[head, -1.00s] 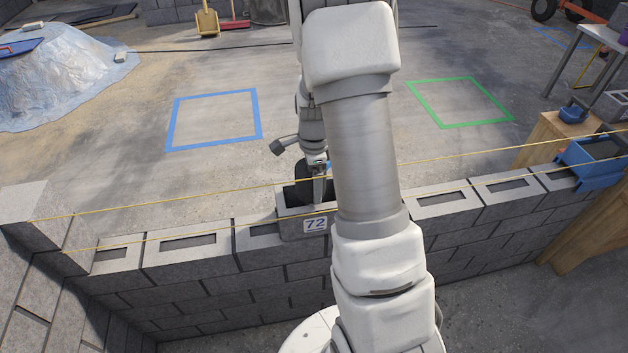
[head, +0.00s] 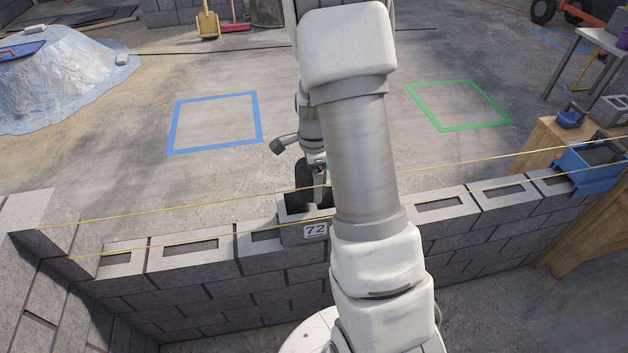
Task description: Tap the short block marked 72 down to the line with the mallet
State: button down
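The grey hollow block marked 72 (head: 316,231) sits in the gap of the block wall, its top higher than the blocks beside it. My forearm hides its right part. A yellow string line (head: 180,212) runs across near its upper edge, and a second lower string (head: 160,242) passes along the wall tops. My gripper (head: 319,193) points down over the block's hollow top, mostly behind my arm. Its fingers are too small and hidden to read. A dark shape (head: 303,174) shows beside it; I cannot tell whether it is the mallet head. No mallet is clearly visible.
The wall (head: 190,265) runs across the front with open hollows on top. A blue tool tray (head: 592,172) and wooden stand (head: 560,140) are at the right end. Blue (head: 214,122) and green (head: 458,105) taped squares lie on clear floor behind. A sheeted mound (head: 60,70) is at left.

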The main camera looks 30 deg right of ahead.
jog(key=shift+f+b, duration=1.05)
jog(key=shift+f, duration=0.45)
jog(key=shift+f, duration=0.1)
notch_tip(320, 180, up, 4)
jog(key=p, duration=0.3)
jog(key=shift+f, duration=0.2)
jog(key=shift+f, duration=0.15)
jog(key=shift+f+b, duration=1.1)
jog(key=shift+f, duration=0.5)
jog(key=shift+f, duration=0.15)
